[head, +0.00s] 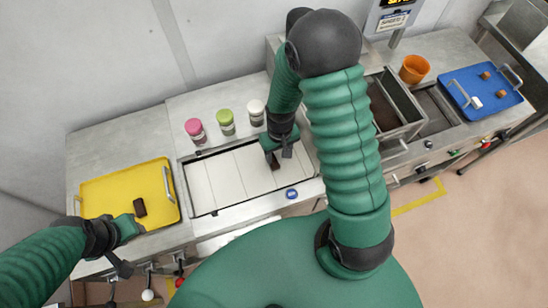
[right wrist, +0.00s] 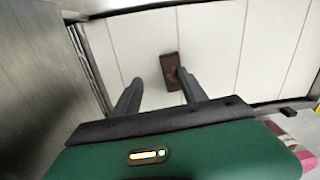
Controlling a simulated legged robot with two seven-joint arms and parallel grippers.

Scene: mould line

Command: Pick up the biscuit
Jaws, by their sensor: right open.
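A dark brown biscuit (right wrist: 171,72) lies flat on the white slatted belt in the right wrist view. It also shows in the head view (head: 275,164), just below my right gripper. My right gripper (right wrist: 160,80) is open and empty; the biscuit lies just past its fingertips, close to the right finger. I cannot tell whether that finger touches it. Another dark brown piece (head: 140,207) lies on the yellow tray (head: 100,195). My left gripper (head: 133,226) is at that tray's front edge, near this piece; its finger state is unclear.
Pink (head: 195,130), green (head: 226,121) and white (head: 256,112) lidded jars stand behind the belt (head: 229,178). A blue button (head: 291,193) sits at the front edge.

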